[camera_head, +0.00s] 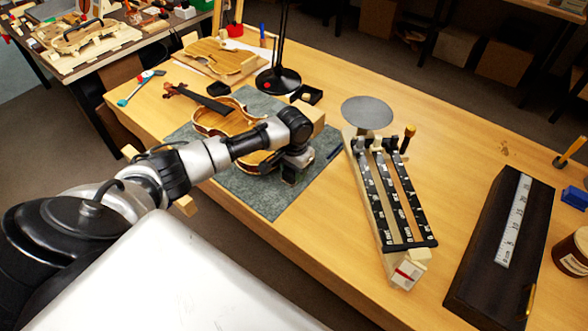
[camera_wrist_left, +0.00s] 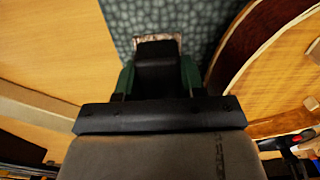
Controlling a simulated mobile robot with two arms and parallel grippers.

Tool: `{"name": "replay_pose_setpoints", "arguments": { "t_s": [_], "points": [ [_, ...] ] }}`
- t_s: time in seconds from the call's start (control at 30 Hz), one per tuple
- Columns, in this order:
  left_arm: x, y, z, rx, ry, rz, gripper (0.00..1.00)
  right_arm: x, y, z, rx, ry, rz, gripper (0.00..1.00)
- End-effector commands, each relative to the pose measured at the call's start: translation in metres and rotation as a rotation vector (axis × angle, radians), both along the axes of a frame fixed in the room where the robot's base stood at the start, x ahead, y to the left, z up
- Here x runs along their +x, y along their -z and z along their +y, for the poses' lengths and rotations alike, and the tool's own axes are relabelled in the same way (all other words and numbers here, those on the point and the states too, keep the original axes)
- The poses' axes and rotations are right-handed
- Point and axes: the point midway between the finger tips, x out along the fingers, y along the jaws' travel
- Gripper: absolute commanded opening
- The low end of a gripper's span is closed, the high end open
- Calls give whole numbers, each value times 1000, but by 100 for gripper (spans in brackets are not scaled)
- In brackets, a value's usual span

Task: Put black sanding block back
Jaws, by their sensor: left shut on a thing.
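My left gripper (camera_head: 289,177) is low over the front right part of the grey-green mat (camera_head: 272,206), beside the violin body. In the left wrist view its fingers (camera_wrist_left: 158,78) are shut on a dark block, which I take for the black sanding block (camera_wrist_left: 157,50). The block has a pale, mottled far end and shows against the mat. Whether it touches the mat is not clear. The violin (camera_head: 228,118) lies on the mat, partly hidden by my left arm. My right gripper is not in view.
A rack (camera_head: 392,200) with several black-marked strips stands right of the mat, near a round grey disc (camera_head: 367,112). A black lamp base (camera_head: 278,80) and small black tray (camera_head: 307,94) stand behind. A long dark case (camera_head: 503,245) lies at right. Bare bench (camera_head: 450,150) lies between.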

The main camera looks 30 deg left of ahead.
Motion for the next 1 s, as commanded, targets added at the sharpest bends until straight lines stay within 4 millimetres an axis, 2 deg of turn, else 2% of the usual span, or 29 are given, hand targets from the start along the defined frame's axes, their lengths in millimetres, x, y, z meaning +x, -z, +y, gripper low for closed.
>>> {"name": "replay_pose_setpoints", "arguments": {
  "t_s": [0.37, 0.4, 0.57, 0.87, 1.0],
  "points": [
    [0, 5, 0, 0, -1, 1, 17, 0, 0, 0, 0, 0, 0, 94],
    [0, 5, 0, 0, -1, 1, 42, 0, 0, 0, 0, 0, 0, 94],
    [0, 5, 0, 0, -1, 1, 64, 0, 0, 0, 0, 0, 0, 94],
    [0, 2, 0, 0, 0, -1, 64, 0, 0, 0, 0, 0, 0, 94],
    [1, -14, 0, 0, -1, -3, 64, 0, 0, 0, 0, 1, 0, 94]
  ]
}}
